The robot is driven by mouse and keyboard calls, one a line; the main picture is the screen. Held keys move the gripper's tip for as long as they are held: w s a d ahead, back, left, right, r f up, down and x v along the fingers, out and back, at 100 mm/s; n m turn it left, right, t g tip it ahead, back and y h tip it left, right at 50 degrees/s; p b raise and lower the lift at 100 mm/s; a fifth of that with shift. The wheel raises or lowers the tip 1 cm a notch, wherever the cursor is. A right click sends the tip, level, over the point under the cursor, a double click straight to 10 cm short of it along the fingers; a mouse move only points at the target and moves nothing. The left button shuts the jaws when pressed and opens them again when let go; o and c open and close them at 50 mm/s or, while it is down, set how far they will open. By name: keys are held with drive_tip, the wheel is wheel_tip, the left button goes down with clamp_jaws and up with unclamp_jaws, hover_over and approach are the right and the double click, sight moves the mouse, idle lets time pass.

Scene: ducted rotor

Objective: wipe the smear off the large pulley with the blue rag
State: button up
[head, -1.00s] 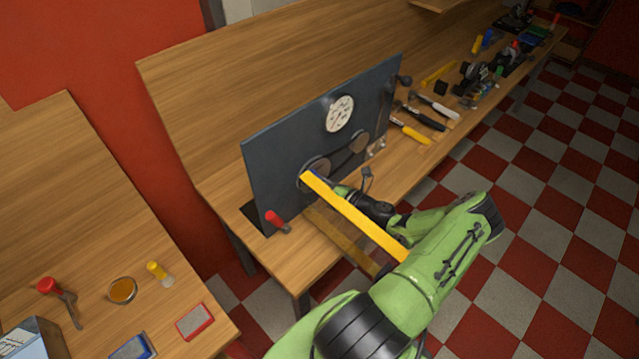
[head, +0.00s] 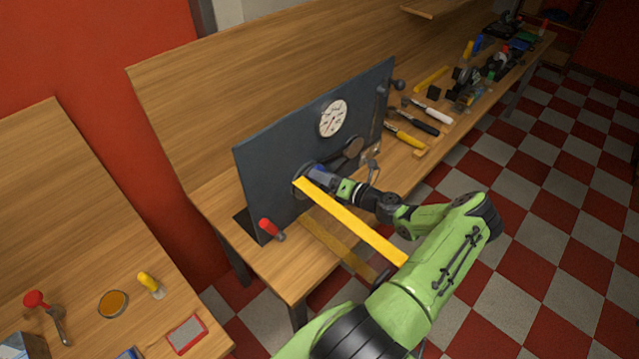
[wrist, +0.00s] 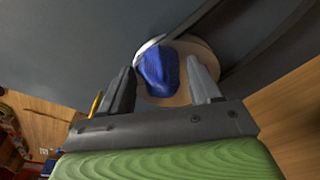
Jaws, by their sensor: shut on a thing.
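The large pulley (wrist: 203,54) is a pale round disc low on the dark upright panel. In the head view only part of its rim (head: 305,168) shows behind my gripper. My gripper (wrist: 163,85) is shut on the blue rag (wrist: 157,70). The bunched rag lies between the fingers and in front of the pulley face, seemingly against it. In the head view my gripper (head: 318,177) is at the pulley, with a little blue at its tip. I cannot see the smear; the rag and fingers cover much of the face.
A long yellow bar (head: 350,222) runs below my forearm, close to the panel. A smaller pulley (head: 353,148) and a white dial (head: 333,119) are on the panel (head: 262,165). A red-handled tool (head: 268,228) is at its left. Hand tools (head: 415,125) lie to the right.

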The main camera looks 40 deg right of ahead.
drive_tip(key=shift+d+f+b, duration=0.2)
drive_tip(key=shift+d+b, duration=0.2)
drive_tip(key=shift+d, duration=0.5)
drive_tip(key=shift+a+r+p, duration=0.2)
drive_tip(key=shift+a+p, duration=0.4)
drive_tip(key=shift+a, duration=0.05)
drive_tip(key=shift+a+r+p, duration=0.15)
drive_tip(key=shift+a+p, duration=0.45)
drive_tip(key=a+p, duration=0.2)
drive_tip(key=a, duration=0.2)
drive_tip(key=shift+a+f, duration=0.15)
drive_tip(key=shift+a, duration=0.2)
drive_tip(key=s, duration=0.6)
drive_tip(key=shift+p, duration=0.4)
